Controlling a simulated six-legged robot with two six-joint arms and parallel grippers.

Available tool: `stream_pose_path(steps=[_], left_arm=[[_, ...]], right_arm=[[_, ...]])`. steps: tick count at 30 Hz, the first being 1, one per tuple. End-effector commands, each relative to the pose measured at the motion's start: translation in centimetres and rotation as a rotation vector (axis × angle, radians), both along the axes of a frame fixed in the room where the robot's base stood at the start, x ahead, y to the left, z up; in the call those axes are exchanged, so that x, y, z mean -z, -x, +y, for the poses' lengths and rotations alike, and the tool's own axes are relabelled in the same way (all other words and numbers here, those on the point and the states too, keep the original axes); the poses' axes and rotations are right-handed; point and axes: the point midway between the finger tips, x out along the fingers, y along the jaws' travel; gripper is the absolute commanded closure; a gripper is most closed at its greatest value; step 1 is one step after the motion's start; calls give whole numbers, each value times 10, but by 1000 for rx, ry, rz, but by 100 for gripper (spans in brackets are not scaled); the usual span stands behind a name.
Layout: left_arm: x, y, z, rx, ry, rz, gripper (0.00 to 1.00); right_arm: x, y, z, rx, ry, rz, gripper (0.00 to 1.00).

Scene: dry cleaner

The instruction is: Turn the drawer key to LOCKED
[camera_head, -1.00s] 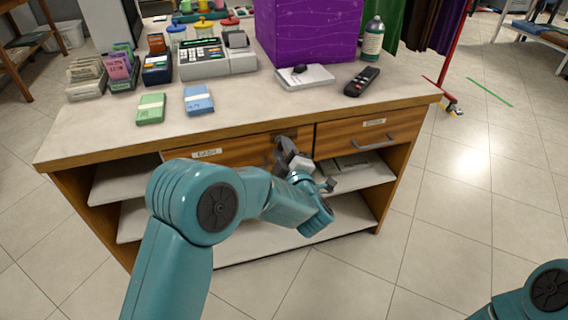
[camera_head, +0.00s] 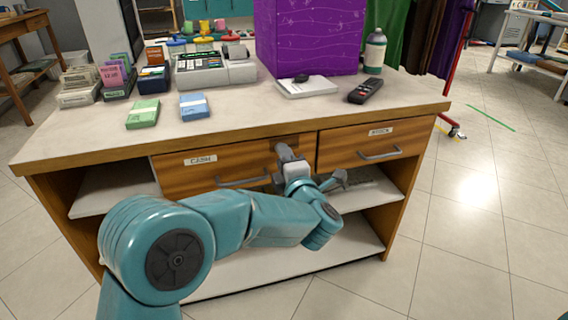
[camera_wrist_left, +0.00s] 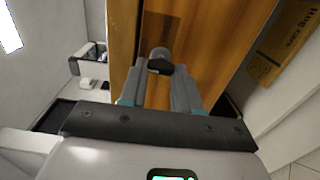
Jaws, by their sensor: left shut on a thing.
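The wooden cash drawer (camera_head: 200,178) is shut in the counter front, with a CASH label and a grey handle. My left gripper (camera_head: 284,154) is at the upper right part of this drawer front, its fingers pointing at the wood. In the left wrist view, the left gripper (camera_wrist_left: 160,85) has its fingers on either side of a small dark-and-grey round key and lock piece (camera_wrist_left: 160,62) and is shut on the key. The fingers hide most of the key in the head view. Its turn position and any LOCKED mark cannot be read. My right gripper is out of view.
A second drawer (camera_head: 360,146) with a handle is to the right, above open shelves (camera_head: 360,195).

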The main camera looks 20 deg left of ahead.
Motion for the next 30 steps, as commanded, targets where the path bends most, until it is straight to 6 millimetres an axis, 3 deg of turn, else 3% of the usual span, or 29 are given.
stream_pose_path(steps=[11, 12, 14, 15, 25, 30], left_arm=[[1, 0, -1, 4, 6, -2, 99], [0, 0, -1, 4, 6, -2, 65], [0, 0, -1, 4, 6, -2, 45], [0, 0, -1, 3, 6, -3, 43], [-1, 3, -3, 3, 6, -3, 43], [-3, 26, -20, 6, 3, -1, 43]], right_arm=[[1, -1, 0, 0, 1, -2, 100], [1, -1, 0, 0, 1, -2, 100], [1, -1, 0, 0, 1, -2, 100], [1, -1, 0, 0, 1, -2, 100], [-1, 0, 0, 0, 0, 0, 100], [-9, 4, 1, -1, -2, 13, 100]])
